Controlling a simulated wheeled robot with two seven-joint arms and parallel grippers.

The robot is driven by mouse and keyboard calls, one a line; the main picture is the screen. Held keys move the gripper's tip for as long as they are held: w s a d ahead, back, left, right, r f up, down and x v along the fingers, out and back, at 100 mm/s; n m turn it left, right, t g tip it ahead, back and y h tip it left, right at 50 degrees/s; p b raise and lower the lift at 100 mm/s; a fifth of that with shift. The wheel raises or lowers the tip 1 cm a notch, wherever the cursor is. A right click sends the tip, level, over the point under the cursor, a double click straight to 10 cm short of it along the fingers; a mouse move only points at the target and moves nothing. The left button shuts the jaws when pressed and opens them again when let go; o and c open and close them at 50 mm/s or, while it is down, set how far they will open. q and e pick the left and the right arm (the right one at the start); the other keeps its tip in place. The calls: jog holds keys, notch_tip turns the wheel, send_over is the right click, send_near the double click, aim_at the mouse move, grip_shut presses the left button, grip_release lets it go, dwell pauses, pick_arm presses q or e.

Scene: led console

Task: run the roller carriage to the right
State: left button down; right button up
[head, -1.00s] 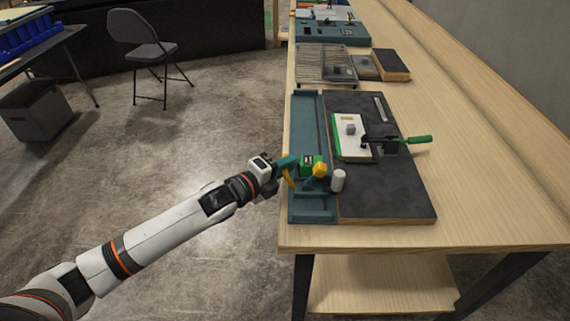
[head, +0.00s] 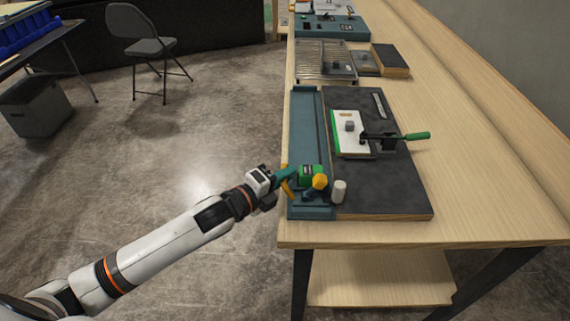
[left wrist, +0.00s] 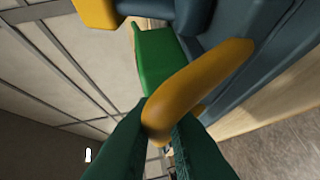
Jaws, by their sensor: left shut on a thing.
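The roller carriage (head: 311,173) is a green block with a yellow knob (head: 320,182) on the teal rail (head: 306,125), near the rail's near end. A white upright roller (head: 339,191) stands beside it over the dark board. My left gripper (head: 287,175) comes in from the left with dark green fingers, shut on the carriage's yellow handle (head: 286,189). The left wrist view shows the yellow handle (left wrist: 205,85) between the fingertips (left wrist: 162,135), with the green body (left wrist: 157,62) behind. My right gripper is out of view.
The dark board (head: 385,190) holds a white and green plate (head: 351,140) and a clamp with a green handle (head: 415,136). A slatted rack (head: 325,60) and a teal console (head: 332,27) stand farther back. The bench (head: 450,150) is clear at right.

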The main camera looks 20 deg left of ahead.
pick_arm(q)
jog(key=shift+s+d+f, duration=0.1)
jog(key=shift+f, duration=0.1)
jog(key=c, duration=1.7)
grip_release()
jog(key=shift+c, duration=0.2)
jog(key=shift+s+r, duration=0.1)
jog(key=shift+s, duration=0.05)
jog(key=shift+s, duration=0.1)
jog(key=shift+s+a, duration=0.3)
jog(key=shift+b+v, duration=1.3)
jog(key=shift+v, duration=4.3)
